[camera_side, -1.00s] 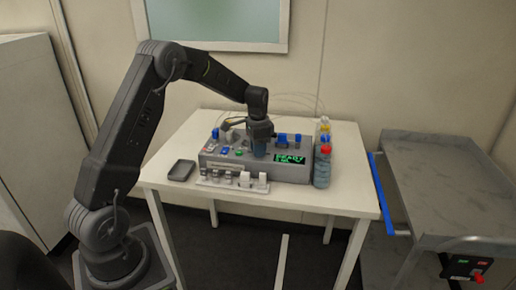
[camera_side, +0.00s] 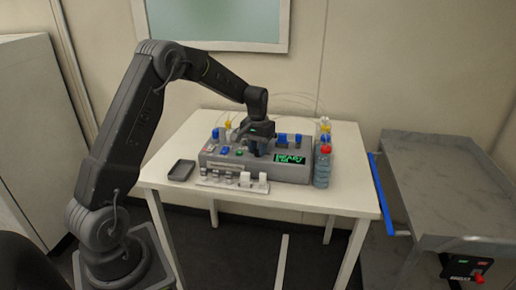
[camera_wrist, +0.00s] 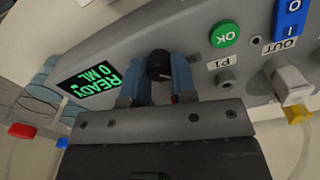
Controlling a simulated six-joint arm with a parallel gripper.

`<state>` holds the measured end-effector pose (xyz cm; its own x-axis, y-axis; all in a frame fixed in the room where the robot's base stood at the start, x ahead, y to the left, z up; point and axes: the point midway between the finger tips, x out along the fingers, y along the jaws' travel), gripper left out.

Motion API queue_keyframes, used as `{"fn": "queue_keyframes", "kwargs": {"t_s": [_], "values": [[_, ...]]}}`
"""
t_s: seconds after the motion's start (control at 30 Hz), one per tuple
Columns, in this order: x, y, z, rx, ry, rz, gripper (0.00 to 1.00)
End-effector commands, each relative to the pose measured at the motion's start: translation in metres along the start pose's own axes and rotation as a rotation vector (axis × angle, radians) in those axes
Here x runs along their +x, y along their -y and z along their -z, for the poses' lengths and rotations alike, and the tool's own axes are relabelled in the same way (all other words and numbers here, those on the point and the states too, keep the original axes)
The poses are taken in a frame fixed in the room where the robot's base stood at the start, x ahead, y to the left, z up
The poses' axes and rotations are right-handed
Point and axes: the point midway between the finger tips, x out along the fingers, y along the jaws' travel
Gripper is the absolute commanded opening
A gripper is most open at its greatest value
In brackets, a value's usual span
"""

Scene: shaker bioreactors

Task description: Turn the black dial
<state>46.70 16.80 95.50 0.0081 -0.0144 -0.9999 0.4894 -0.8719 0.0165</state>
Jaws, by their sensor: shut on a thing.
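The black dial (camera_wrist: 159,66) sits on the sloped front panel of the grey bioreactor unit (camera_side: 215,158). In the wrist view it lies between the blue fingertips of my gripper (camera_wrist: 160,78), which is shut on it. A small red mark shows beside the dial's lower edge. In the side view my gripper (camera_side: 258,150) points down at the panel and hides the dial. The green-lettered display (camera_wrist: 90,78) beside the dial reads READY 0 ML in the wrist view.
A green OK button (camera_wrist: 225,34), a P1 port (camera_wrist: 225,78) and a blue switch (camera_wrist: 289,18) are near my gripper. Bottles with coloured caps (camera_side: 322,170) stand right of the unit. A dark tray (camera_side: 181,170) lies left; small pale vials (camera_side: 245,179) stand in front.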

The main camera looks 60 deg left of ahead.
Motion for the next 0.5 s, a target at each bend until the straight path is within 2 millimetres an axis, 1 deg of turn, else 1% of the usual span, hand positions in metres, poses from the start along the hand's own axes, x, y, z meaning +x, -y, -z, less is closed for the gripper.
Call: {"fn": "queue_keyframes", "kwargs": {"t_s": [0.2,0.5], "values": [[-0.0006,0.0001,-0.0005,-0.133,-0.001,0.000,0.01],[-0.0005,0.0001,-0.0005,-0.224,-0.002,0.000,0.01]]}}
